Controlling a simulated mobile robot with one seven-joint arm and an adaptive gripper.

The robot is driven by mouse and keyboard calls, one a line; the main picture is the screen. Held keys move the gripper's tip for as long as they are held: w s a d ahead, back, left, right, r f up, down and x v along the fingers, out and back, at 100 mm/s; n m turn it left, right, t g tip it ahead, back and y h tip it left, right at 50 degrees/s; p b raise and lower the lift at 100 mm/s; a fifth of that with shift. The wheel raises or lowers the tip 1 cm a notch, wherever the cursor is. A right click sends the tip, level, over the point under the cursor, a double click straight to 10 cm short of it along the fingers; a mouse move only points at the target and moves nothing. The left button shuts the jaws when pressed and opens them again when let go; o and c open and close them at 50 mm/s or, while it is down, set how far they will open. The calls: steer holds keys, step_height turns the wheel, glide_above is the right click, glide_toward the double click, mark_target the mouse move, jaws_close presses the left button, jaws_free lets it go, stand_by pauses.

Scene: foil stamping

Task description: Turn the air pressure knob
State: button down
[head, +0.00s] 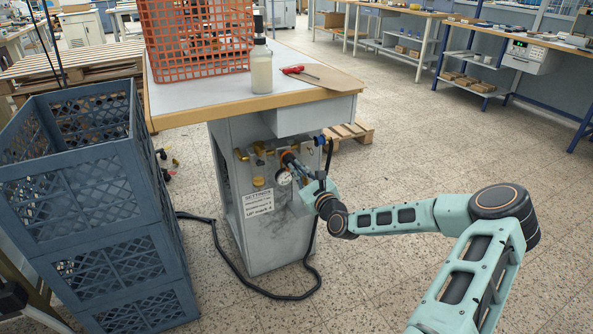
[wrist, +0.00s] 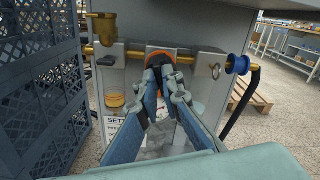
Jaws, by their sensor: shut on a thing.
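The air pressure knob is an orange-red ring with a dark part, seen in the wrist view (wrist: 160,55) on the brass pipe line of the grey cabinet. In the head view the knob (head: 287,156) shows just beyond my fingers. My gripper (wrist: 160,68) is shut on the knob, with its two fingers meeting at it from below and in front. In the head view my gripper (head: 292,162) reaches in from the right. My fingers hide much of the knob. The pressure gauge (head: 284,177) is below it in the head view.
The cabinet (head: 272,235) has a table top with an orange crate (head: 200,40), a bottle (head: 261,68) and a red-handled tool (head: 293,70). Stacked blue-grey crates (head: 120,255) stand at the left. A black hose (head: 240,275) lies on the floor. A blue fitting (wrist: 238,64) is right of my fingers.

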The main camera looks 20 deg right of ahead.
steer(key=m+b, duration=0.1)
steer(key=m, duration=0.3)
steer(key=shift+d+f+b, duration=0.1)
steer(key=shift+f+b, duration=0.05)
steer(key=shift+b, duration=0.15)
steer(key=m+b, duration=0.1)
steer(key=m, duration=0.2)
steer(key=shift+m, duration=0.3)
steer(key=m+b, duration=0.3)
steer(key=m, duration=0.5)
steer(key=m+b, duration=0.4)
steer(key=m, duration=0.5)
steer(key=shift+d+f, duration=0.15)
steer(key=shift+m, duration=0.3)
steer(key=c, duration=2.1)
jaws_free()
steer(key=shift+s, duration=0.1)
